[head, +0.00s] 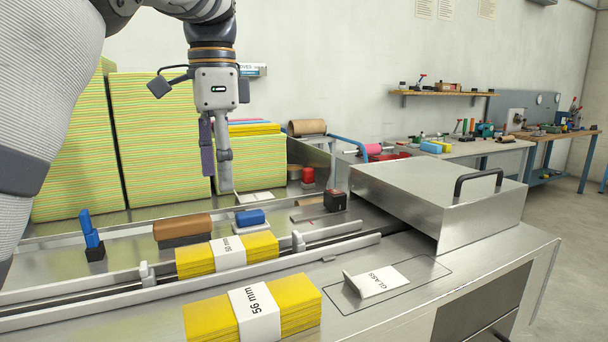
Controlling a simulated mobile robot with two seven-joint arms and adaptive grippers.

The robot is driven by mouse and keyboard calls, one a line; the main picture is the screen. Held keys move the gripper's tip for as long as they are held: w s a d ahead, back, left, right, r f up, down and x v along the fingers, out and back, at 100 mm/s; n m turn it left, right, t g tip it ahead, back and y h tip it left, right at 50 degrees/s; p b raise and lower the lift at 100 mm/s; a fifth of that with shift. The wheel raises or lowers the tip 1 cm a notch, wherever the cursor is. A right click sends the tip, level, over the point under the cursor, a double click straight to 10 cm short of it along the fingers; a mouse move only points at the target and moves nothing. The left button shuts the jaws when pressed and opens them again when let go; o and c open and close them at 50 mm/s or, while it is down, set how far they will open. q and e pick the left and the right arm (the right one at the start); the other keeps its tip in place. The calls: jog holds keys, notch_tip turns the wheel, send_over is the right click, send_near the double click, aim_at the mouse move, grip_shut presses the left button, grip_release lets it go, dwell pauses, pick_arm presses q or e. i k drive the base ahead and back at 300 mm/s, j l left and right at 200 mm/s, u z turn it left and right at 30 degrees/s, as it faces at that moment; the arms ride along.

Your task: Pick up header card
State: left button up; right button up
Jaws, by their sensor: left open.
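A white card printed "GLASS" (382,281) lies on the steel bench top at the front right, inside an outlined rectangle, with a small upright tab at its left edge. Another white card with small print (255,198) lies on the bench at the back, just right of and below my left gripper. I cannot tell for certain which one is the header card. My left gripper (216,184) points down, open and empty, in front of the yellow cloth stacks. Its tips appear close to the back card; the exact gap is unclear. My right gripper is out of view.
Yellow cloth bundles banded "50 mm" (195,262) and "56 mm" (293,298) lie in the channel and at the front. Tall cloth stacks (160,140) stand behind. A steel cover with a black handle (435,200) blocks the right. A blue block (250,218) and brown block (182,227) sit behind the rail.

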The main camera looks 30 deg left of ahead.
aim_at(370, 284)
jog(key=k+l, duration=0.55)
jog(key=l, duration=0.15)
jog(key=k+l, duration=0.6)
jog(key=l, duration=0.15)
